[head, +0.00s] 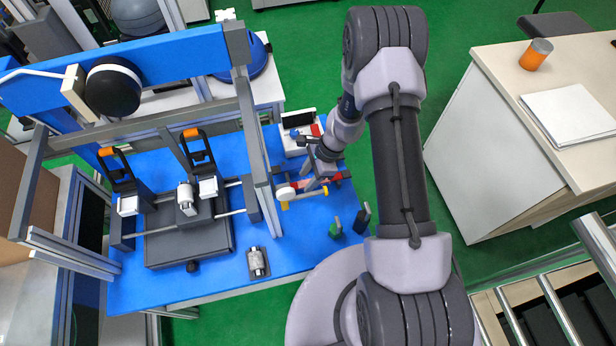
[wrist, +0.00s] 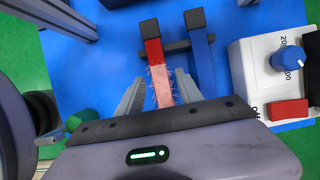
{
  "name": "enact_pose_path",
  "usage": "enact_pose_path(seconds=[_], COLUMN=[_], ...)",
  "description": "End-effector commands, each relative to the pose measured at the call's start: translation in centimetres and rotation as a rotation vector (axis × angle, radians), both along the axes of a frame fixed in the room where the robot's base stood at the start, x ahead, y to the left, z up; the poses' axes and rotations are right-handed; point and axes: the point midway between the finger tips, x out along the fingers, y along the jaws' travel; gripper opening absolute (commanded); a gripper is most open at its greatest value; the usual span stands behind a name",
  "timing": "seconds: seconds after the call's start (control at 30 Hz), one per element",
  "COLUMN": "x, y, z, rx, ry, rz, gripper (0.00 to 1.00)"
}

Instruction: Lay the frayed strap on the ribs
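The frayed strap (wrist: 153,52) is red, with a pale pink stretch full of loose fibres (wrist: 160,85). In the wrist view it lies beside an unfrayed blue strap (wrist: 201,55), and both cross a dark bar (wrist: 176,46); I cannot tell if this bar is one of the ribs. My gripper (wrist: 160,80) is open, with one finger on each side of the frayed stretch and gaps to the strap. The strap's near end is hidden by the gripper body. In the head view my gripper (head: 318,178) is low over the right part of the blue table, and the strap is hardly visible.
A white control box (wrist: 262,75) with a blue knob and red button stands close right of the straps. Green-topped (head: 335,228) and black (head: 362,216) small items stand nearby. The drop tower frame (head: 255,120) rises left of my gripper. A metal cylinder (head: 257,262) lies in front.

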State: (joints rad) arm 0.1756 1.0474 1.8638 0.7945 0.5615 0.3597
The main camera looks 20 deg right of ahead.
Motion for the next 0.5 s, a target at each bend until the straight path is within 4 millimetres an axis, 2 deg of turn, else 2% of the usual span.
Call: enact_pose_path(seconds=[0.33, 0.43, 0.5], x=[0.0, 0.0, 0.0], y=[-0.1, -0.7, -1.3], z=[0.4, 2.0, 3.7], rx=[0.000, 0.001, 0.000], ry=[0.000, 0.000, -0.001], rz=[0.000, -0.002, -0.003], gripper=[0.47, 0.47, 0.47])
